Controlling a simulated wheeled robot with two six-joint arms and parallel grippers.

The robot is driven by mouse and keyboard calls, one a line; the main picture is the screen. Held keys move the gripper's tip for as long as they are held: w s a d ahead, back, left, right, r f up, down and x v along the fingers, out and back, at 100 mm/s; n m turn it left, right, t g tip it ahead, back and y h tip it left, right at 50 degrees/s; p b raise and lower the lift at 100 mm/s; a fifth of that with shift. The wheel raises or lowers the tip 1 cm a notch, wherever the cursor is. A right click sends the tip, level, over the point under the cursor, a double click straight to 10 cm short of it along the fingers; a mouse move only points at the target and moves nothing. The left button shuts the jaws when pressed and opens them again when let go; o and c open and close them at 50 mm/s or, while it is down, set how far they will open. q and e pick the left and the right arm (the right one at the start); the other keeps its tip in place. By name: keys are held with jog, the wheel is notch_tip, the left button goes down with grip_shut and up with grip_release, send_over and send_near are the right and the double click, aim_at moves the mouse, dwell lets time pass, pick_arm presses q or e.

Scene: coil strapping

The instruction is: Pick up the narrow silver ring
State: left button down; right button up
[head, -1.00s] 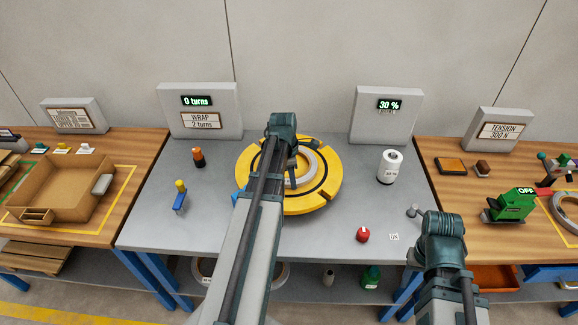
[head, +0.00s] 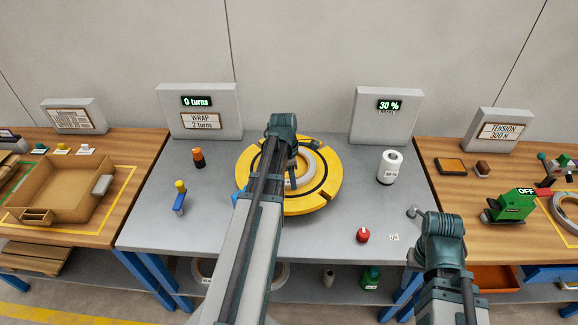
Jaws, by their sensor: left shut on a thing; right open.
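A silver ring (head: 311,168) lies on the round yellow turntable (head: 327,192) at the middle of the grey table. My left arm covers its left part. My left gripper (head: 292,180) points down at the ring and is shut on it; the fingertips are small and partly hidden by the arm. The ring looks flat on the turntable, and I cannot see a gap under it. My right gripper (head: 413,212) is open and empty over the table's right front corner, apart from the ring.
A white cylinder (head: 387,167) and a red knob (head: 363,235) stand right of the turntable. An orange-black bottle (head: 198,158) and a blue-yellow tool (head: 179,198) stand left. Display blocks line the back. Rings lie on the lower shelf; another lies on the right bench (head: 532,239).

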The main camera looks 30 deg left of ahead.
dwell(0.7)
pick_arm(q)
notch_tip(320, 180, up, 4)
jog(key=p, duration=0.4)
jog(key=s+d, duration=0.3)
jog(key=d, duration=0.4)
jog(key=s+d+r+p, duration=0.1)
jog(key=s+d, duration=0.3)
jog(key=d, duration=0.3)
jog(key=shift+d, duration=0.15)
